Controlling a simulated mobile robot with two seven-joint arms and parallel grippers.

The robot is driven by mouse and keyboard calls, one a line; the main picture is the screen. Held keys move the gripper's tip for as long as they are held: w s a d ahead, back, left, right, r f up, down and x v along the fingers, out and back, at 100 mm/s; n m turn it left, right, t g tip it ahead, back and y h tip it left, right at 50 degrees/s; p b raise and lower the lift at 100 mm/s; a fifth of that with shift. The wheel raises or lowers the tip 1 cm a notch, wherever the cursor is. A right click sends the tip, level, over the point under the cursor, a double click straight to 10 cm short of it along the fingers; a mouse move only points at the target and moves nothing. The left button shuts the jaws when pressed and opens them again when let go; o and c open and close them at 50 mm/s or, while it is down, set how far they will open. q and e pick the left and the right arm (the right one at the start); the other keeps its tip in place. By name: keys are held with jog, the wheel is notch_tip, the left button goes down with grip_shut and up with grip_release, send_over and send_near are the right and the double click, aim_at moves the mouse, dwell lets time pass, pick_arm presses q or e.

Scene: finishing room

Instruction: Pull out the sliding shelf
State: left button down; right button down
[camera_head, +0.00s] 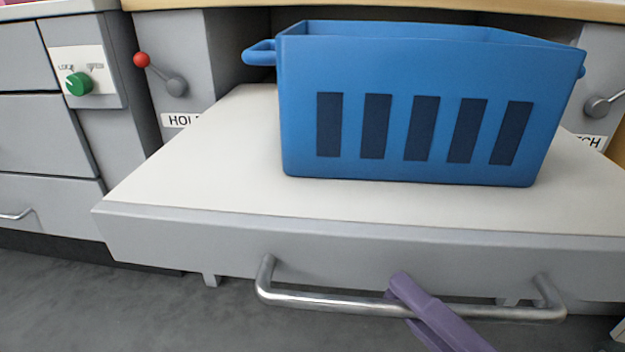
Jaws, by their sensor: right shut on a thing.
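The sliding shelf (200,190) has a white top and a grey front edge. It stands out from the cabinet opening under the wooden counter. A silver bar handle (335,301) runs along its front. My right gripper (398,297), purple, comes in from the bottom right and is shut on the handle bar, right of the bar's middle. A blue basket (300,100) with dark slots stands upright on the shelf top. My left gripper is not in view.
A red-knobbed lever (142,60) sits left of the opening above a partly hidden label. A green knob (79,84) is on a panel further left. Another lever (598,106) is at the right edge. Grey floor (120,310) is clear in front.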

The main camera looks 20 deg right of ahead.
jog(key=shift+s+a, duration=0.35)
jog(key=shift+s, duration=0.2)
jog(key=shift+s+a, duration=0.3)
jog(key=shift+s, duration=0.2)
jog(key=c, duration=0.8)
grip_release()
jog(key=shift+c, duration=0.2)
jog(key=p+v, duration=0.1)
jog(key=v, duration=0.9)
